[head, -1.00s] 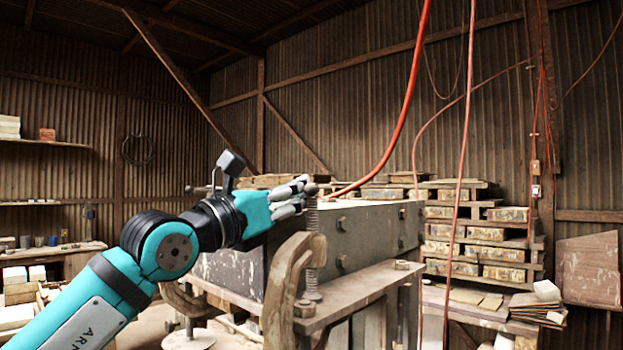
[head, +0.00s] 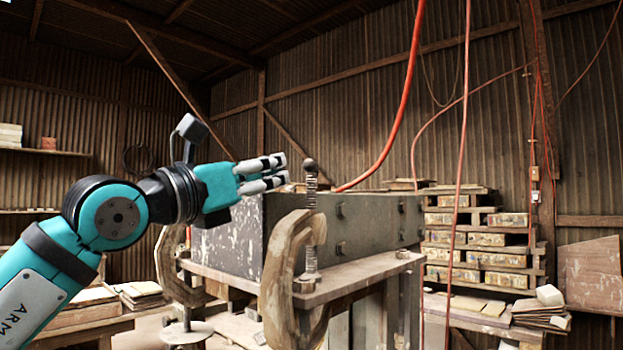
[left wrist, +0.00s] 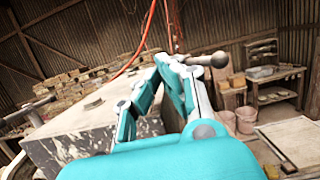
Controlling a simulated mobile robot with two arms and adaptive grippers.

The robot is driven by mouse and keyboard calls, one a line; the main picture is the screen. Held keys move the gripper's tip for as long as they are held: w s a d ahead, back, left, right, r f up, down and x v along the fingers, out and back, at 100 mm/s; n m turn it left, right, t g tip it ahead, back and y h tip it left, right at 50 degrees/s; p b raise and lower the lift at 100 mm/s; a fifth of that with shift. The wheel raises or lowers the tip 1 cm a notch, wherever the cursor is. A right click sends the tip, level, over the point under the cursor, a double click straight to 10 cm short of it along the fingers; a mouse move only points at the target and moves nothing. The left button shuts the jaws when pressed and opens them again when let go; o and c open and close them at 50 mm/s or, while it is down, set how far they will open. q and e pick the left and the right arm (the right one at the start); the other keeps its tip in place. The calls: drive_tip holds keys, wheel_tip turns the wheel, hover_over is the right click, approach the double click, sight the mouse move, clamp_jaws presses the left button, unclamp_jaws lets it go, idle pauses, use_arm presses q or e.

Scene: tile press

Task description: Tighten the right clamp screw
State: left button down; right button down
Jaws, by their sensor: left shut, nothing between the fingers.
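The right clamp (head: 277,275) is a worn, rusty C-shape on the near corner of the press table. Its upright threaded screw (head: 311,230) has a dark ball (head: 309,164) showing at the top. My left gripper (head: 282,171) is shut and empty, just left of the screw top and apart from it. In the left wrist view, the fingers (left wrist: 166,62) come together, and a ball-ended handle bar (left wrist: 219,59) shows just beyond them to the right. The left clamp (head: 168,265) stands further left. My right gripper is in neither view.
The dark metal press box (head: 300,235) fills the middle, on its table (head: 350,280). Red hoses (head: 405,110) hang behind it. Stacked pallets (head: 485,240) stand at the back right. Shelves and a bench line the left wall.

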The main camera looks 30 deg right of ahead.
use_arm(q)
drive_tip(key=s+a+b, duration=0.2)
drive_tip(key=a+b, duration=0.1)
drive_tip(key=a, duration=0.2)
drive_tip(key=shift+a, duration=0.3)
drive_tip(key=shift+s, duration=0.1)
